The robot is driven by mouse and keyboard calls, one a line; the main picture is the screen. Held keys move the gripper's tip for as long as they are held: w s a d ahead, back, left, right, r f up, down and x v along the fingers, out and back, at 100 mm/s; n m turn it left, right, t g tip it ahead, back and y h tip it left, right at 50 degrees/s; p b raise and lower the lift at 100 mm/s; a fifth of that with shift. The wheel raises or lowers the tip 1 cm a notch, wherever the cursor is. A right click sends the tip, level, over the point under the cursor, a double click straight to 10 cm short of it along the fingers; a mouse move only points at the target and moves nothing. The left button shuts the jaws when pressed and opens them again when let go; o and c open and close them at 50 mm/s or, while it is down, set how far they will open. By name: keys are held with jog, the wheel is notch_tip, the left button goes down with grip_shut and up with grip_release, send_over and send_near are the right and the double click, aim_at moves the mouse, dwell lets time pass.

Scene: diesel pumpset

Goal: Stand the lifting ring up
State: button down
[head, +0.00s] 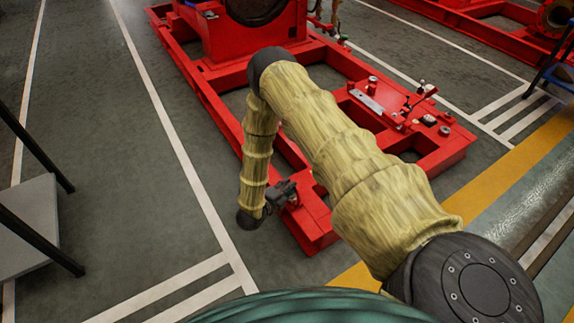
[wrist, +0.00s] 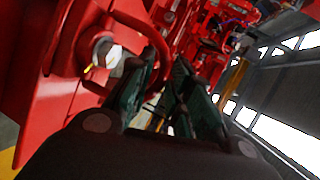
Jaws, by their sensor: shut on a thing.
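The lifting ring (wrist: 157,45) is a curved red bar beside the red frame in the wrist view. Its lower end passes between the fingers of my gripper (wrist: 160,85), which is shut on it. My dark gripper (head: 284,193) also shows in the head view, at the near left corner of the red base frame (head: 318,222). The ring is too small and too hidden by the gripper there to make out. How far the ring is tilted I cannot tell.
A pale round opening (wrist: 104,50) in red metal lies left of the ring. Tools and small parts lie on the red plate (head: 400,105) at the right. A grey table (head: 28,225) stands at the left. The floor between it and the frame is clear.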

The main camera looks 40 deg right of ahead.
jog(key=shift+s+a+f, duration=0.15)
jog(key=shift+s+f, duration=0.25)
jog(key=shift+f, duration=0.1)
jog(key=c, duration=1.4)
grip_release()
jog(key=shift+f, duration=0.1)
jog(key=shift+o, duration=0.2)
jog(key=shift+w, duration=0.15)
jog(key=shift+w+r, duration=0.1)
jog(key=shift+r, duration=0.1)
jog(key=v, duration=1.2)
